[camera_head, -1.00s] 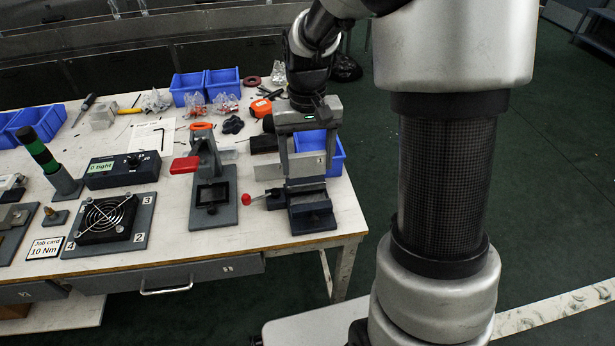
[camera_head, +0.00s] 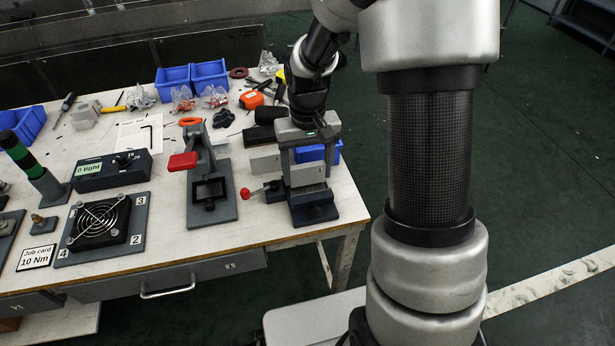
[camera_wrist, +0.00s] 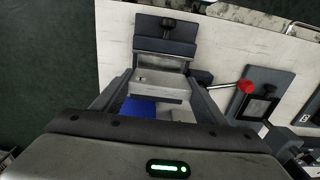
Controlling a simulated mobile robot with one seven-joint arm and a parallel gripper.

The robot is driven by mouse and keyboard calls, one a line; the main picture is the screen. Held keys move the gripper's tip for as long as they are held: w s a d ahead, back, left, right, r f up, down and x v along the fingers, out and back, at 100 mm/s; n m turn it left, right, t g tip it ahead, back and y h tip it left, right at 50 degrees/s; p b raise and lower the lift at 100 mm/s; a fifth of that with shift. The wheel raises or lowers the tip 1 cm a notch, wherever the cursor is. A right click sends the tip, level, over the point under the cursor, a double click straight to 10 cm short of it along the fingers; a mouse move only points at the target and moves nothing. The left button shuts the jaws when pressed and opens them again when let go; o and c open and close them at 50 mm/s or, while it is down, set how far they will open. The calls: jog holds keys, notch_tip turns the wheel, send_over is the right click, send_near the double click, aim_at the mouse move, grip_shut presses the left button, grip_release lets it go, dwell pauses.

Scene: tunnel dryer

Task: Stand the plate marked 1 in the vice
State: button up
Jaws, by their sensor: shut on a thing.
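My gripper (camera_head: 307,172) is shut on a light grey plate (camera_head: 308,174). The plate is upright between the fingers, directly over the dark vice (camera_head: 315,212). Its lower edge is at the level of the vice's jaws; I cannot tell whether it is between them or just above. In the wrist view the plate (camera_wrist: 158,90) spans the gap between the fingers, and the vice (camera_wrist: 165,38) lies beyond it. The vice's handle ends in a red knob (camera_head: 245,193), which also shows in the wrist view (camera_wrist: 246,86).
Another grey plate (camera_head: 264,161) stands left of my gripper. A blue bin (camera_head: 318,152) is behind it. A grey fixture with a red-handled clamp (camera_head: 205,175) is left of the vice. A fan on a numbered plate (camera_head: 140,238) lies further left. The bench's right edge is close to the vice.

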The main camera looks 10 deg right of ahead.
jog(key=shift+f, duration=1.05)
jog(key=shift+f+b, duration=0.2)
jog(key=shift+b, duration=0.1)
jog(key=o, duration=1.2)
jog(key=shift+r, duration=0.1)
